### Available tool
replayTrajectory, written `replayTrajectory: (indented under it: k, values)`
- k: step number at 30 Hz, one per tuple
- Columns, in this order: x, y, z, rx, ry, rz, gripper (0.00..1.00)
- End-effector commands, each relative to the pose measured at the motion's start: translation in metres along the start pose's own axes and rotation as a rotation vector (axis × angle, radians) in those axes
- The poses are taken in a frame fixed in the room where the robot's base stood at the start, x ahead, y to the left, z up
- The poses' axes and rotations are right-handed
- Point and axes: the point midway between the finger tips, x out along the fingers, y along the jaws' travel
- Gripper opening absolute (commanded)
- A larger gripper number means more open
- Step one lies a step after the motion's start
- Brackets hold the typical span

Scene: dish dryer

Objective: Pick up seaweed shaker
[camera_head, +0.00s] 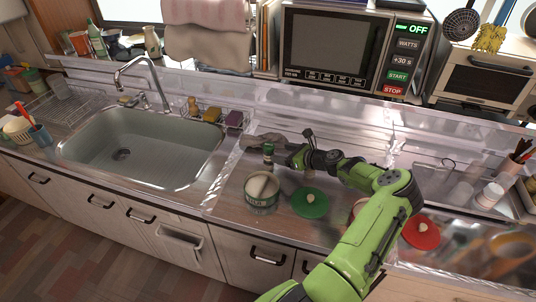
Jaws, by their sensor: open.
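A small dark green shaker with a pale band (268,153), which looks like the seaweed shaker, stands upright on the counter right of the sink, behind a green-and-white tin. My gripper (289,157) is just to the right of the shaker, low over the counter, with its jaws open and facing left. I cannot tell whether the fingers touch the shaker or reach around it. The fingertips are small and partly hard to make out.
The open tin (262,202) with a pale object inside stands in front of the shaker. A green lid (310,203) lies right of it, and a red lid (421,232) lies beyond my arm. The sink (145,150) is left; a microwave (335,50) stands behind.

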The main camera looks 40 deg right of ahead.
Motion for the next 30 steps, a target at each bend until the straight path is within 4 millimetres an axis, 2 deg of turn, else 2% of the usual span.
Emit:
replayTrajectory:
  k: [1,7,13,16,21,23,30]
  values:
    - [0.012,0.001,-0.002,0.0,0.0,0.001,0.74]
    - [0.037,0.0,0.0,-0.002,0.001,0.001,0.74]
    - [0.074,0.0,0.002,-0.001,0.001,0.003,0.74]
    - [0.08,-0.001,0.002,-0.001,0.002,0.002,0.74]
    - [0.08,-0.001,0.003,-0.001,0.002,0.001,0.74]
    - [0.08,-0.001,0.003,-0.001,0.002,0.001,0.67]
    - [0.08,-0.001,0.003,-0.002,0.002,0.001,0.3]
